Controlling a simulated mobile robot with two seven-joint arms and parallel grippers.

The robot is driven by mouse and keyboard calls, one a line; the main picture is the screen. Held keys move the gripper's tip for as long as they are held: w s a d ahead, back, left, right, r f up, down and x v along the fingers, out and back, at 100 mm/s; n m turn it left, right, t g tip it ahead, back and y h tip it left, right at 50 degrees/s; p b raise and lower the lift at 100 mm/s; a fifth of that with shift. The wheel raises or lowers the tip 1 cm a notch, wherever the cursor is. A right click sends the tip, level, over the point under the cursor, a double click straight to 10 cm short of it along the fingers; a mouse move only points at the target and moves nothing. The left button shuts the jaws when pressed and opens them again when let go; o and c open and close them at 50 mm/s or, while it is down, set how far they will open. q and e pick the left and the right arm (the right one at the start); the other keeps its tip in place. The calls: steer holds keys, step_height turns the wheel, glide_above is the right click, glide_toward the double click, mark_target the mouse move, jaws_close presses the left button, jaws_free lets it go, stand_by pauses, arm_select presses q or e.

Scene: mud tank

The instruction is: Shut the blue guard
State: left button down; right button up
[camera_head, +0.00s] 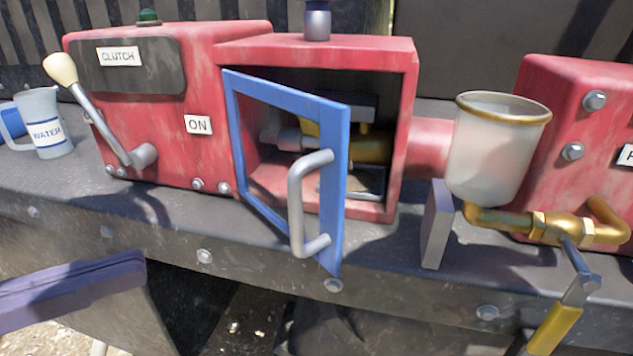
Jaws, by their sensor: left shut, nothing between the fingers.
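The blue guard (333,185) is a hinged frame with a see-through middle on the front of the red housing (330,45). It stands partly open, its left edge at the housing and its right edge swung out toward me. A grey bar handle (296,205) sits on its free side. Brass and grey parts show in the opening behind it. My left gripper (138,267), dark purple, comes in at the lower left. It is shut and empty, below and left of the guard, apart from it. My right gripper is not in view.
A lever with a cream knob (62,69) stands left of the guard, near a WATER jug (42,122). Right are a grey block (437,225), a cloudy cup (497,150) and a brass valve with a yellow handle (553,328). The bench front (170,235) is clear.

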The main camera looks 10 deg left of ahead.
arm_select(q)
steer(key=p+x, duration=0.2)
steer(key=x, duration=0.9)
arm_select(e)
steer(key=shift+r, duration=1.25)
arm_select(q)
steer(key=shift+d+r, duration=0.1)
steer(key=shift+d, duration=0.05)
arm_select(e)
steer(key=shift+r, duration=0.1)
